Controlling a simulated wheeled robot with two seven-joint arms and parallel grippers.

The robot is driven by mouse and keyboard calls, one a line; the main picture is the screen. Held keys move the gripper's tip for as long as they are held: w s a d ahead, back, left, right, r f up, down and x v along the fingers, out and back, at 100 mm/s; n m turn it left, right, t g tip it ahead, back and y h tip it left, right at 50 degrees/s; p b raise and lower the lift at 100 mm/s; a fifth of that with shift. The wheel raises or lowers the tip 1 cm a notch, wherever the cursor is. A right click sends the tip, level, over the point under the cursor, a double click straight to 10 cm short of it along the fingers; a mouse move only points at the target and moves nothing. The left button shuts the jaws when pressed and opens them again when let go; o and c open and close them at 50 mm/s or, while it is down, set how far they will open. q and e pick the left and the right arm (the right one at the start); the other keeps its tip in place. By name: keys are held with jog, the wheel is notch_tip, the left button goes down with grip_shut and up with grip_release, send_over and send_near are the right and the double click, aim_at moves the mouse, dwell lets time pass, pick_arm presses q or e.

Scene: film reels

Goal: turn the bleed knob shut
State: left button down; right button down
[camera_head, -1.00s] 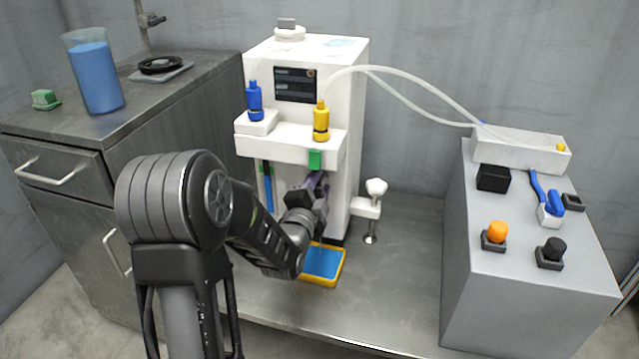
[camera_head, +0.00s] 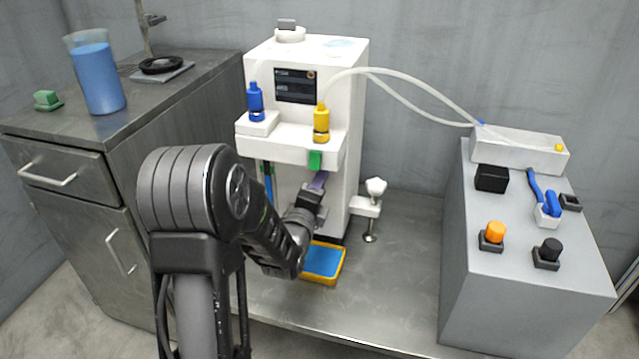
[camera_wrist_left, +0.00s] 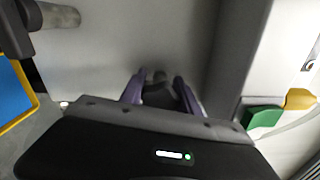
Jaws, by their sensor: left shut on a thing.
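The white machine (camera_head: 350,90) stands at the back of the bench. My left gripper (camera_head: 319,183) is at its front, below the green clip (camera_head: 315,160). In the left wrist view my two purple fingers (camera_wrist_left: 160,82) are shut on a small dark knob (camera_wrist_left: 158,92) at the machine's front, seemingly the bleed knob. The fingers and palm hide most of it. In the head view the gripper and forearm cover it, so I cannot tell its turned angle. My right gripper is not in view.
A blue tray with a yellow rim (camera_head: 323,262) lies just below my gripper. A white bracket with a knob (camera_head: 376,188) sticks out at the machine's right. Blue (camera_head: 255,102) and yellow (camera_head: 321,122) bottles stand above. A grey console (camera_head: 480,285) is at right.

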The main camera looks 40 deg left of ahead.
pick_arm(q)
jog(key=c, duration=0.9)
grip_release()
jog(key=p+v, duration=0.1)
jog(key=v, duration=0.6)
jog(key=shift+s+d+p, duration=0.15)
jog(key=shift+s+p, duration=0.2)
jog(key=shift+s, duration=0.05)
